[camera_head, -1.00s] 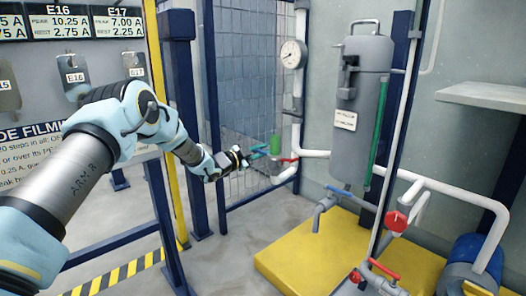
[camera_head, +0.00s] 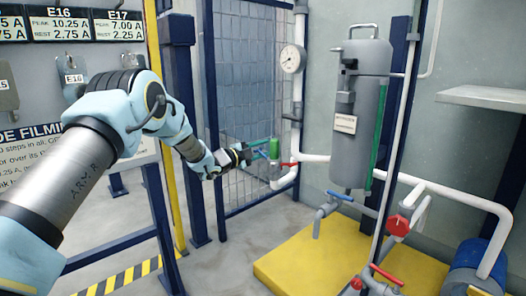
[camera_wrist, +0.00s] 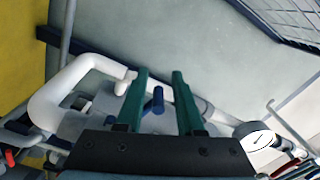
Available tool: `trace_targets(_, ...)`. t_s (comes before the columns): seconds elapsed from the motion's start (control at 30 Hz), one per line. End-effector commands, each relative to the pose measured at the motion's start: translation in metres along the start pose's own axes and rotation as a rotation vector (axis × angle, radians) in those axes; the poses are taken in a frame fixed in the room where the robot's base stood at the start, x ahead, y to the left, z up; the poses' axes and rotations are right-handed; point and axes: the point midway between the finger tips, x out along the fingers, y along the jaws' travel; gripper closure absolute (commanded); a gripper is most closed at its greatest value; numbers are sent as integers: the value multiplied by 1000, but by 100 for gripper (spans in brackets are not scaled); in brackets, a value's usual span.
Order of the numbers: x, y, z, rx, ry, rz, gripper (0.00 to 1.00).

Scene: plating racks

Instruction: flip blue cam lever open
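The blue cam lever (camera_wrist: 154,101) shows in the wrist view as a short blue bar on the white and grey pipe fitting (camera_wrist: 120,118). It lies between my two green fingers as seen there, with a gap on either side. My gripper (camera_wrist: 158,82) is open. A small blue part (camera_head: 262,154) shows there, partly hidden by the fingers. I cannot tell whether the fingers touch the lever.
A red lever (camera_head: 288,164) sits just right of the fitting. A gauge (camera_head: 292,58) is above. Another blue handle (camera_head: 340,195) is below the tank. A yellow platform (camera_head: 300,262) is below right.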

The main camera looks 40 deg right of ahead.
Motion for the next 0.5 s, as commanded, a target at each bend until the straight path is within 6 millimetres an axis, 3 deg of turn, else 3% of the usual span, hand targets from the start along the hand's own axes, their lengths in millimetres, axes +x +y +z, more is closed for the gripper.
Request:
trace_targets(0.33, 0, 0, -2, -1, 2, 0, 56)
trace_targets(0.5, -15, -1, -1, -2, 0, 1, 56)
